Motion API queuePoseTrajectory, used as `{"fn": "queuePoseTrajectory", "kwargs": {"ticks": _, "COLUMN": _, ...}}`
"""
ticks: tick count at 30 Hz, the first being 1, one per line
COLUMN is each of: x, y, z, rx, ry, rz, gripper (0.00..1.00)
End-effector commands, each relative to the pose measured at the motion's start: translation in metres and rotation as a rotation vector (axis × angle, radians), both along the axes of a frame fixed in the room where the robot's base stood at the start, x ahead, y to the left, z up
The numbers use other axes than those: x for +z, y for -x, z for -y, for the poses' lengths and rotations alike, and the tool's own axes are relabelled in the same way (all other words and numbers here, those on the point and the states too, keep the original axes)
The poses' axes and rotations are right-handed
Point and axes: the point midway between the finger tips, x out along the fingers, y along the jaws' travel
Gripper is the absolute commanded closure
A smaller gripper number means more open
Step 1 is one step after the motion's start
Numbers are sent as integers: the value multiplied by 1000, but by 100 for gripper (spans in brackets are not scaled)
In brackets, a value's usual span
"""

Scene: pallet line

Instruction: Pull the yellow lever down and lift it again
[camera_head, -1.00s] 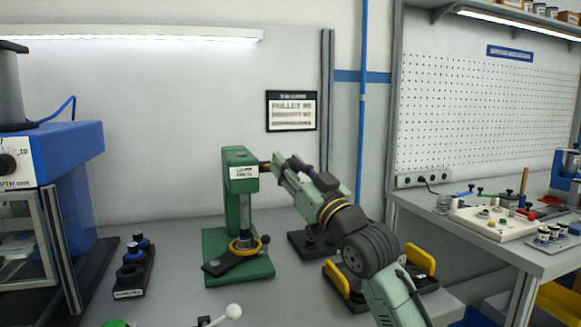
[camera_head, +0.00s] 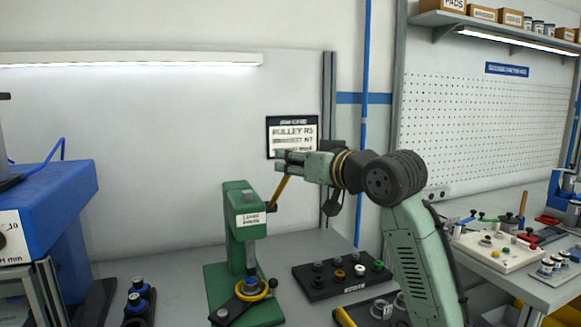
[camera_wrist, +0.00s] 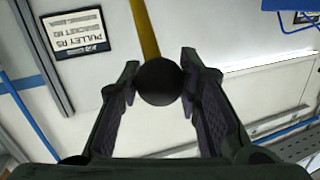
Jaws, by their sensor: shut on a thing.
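The green lever press (camera_head: 238,225) stands on the bench, a white label on its head. Its yellow lever (camera_head: 280,192) slants up and to the right from the pivot at the head's right side. My gripper (camera_head: 284,160) is at the lever's upper end, above the press head. In the wrist view, my gripper (camera_wrist: 159,88) is shut on the black ball knob (camera_wrist: 159,82), which sits between the two fingertips. The yellow lever also shows there beyond the knob (camera_wrist: 145,28). In the head view the knob is hidden by the gripper.
A ring with a yellow rim (camera_head: 252,289) lies on the press base under the ram. A black tray (camera_head: 318,289) with several small parts lies right of the press. A blue machine (camera_head: 45,205) stands at the left. A wall sign (camera_head: 292,136) hangs behind my gripper.

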Motion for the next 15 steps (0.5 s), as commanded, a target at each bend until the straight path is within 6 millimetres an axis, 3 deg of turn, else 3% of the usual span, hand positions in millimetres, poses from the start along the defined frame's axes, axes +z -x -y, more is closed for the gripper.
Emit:
{"fn": "queuePoseTrajectory", "kwargs": {"ticks": 1, "x": 12, "y": -7, "z": -6, "rx": 5, "ry": 14, "rz": -39, "gripper": 100}}
{"fn": "queuePoseTrajectory", "kwargs": {"ticks": 3, "x": 19, "y": -16, "z": -9, "rx": 4, "ry": 29, "rz": -93, "gripper": 100}}
{"fn": "queuePoseTrajectory", "kwargs": {"ticks": 15, "x": 44, "y": -52, "z": -21, "rx": 4, "ry": 91, "rz": -280, "gripper": 100}}
